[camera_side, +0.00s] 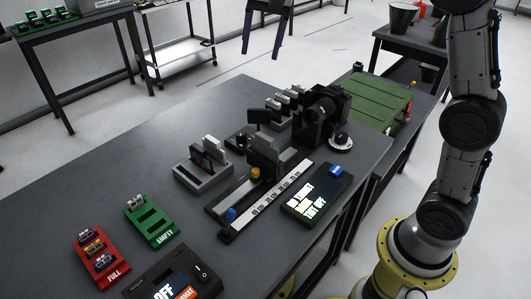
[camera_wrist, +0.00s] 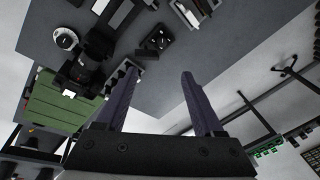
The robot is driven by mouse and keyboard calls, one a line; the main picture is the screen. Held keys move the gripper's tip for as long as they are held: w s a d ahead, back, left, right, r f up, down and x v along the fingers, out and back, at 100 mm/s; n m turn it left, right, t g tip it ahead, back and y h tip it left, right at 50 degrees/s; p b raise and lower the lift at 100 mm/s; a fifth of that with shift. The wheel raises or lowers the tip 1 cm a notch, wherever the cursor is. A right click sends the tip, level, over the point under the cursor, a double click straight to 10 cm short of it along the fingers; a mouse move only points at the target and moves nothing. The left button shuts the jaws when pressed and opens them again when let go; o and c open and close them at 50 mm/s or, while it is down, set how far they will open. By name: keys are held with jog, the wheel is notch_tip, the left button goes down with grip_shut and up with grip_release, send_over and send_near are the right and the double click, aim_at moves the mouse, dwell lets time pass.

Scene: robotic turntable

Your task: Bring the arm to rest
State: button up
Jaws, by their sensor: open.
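My gripper (camera_wrist: 157,75) is open and empty in the wrist view, its two dark fingers wide apart with nothing between them. In the side view my gripper (camera_side: 262,54) hangs at the top middle, fingers pointing down, apart from the things on the dark work table (camera_side: 110,190). My arm stands at the right of the side view. The link between it and the gripper is out of frame.
On the table are a red tray (camera_side: 101,269) marked FULL, a green tray (camera_side: 152,222) marked EMPTY, a grey rack (camera_side: 206,181), a slotted rail (camera_side: 286,188), a display box (camera_side: 317,194) and a black machine (camera_side: 324,113). A green case (camera_side: 372,102) stands behind.

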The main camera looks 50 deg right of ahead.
jog(key=s+r+n+t, duration=0.2)
jog(key=s+r+n, duration=0.1)
jog(key=s, duration=1.5)
jog(key=s+f+n, duration=0.7)
jog(key=s+f, duration=0.4)
jog(key=f, duration=0.2)
jog(key=shift+s+a+t, duration=0.2)
jog(key=shift+a+t, duration=0.2)
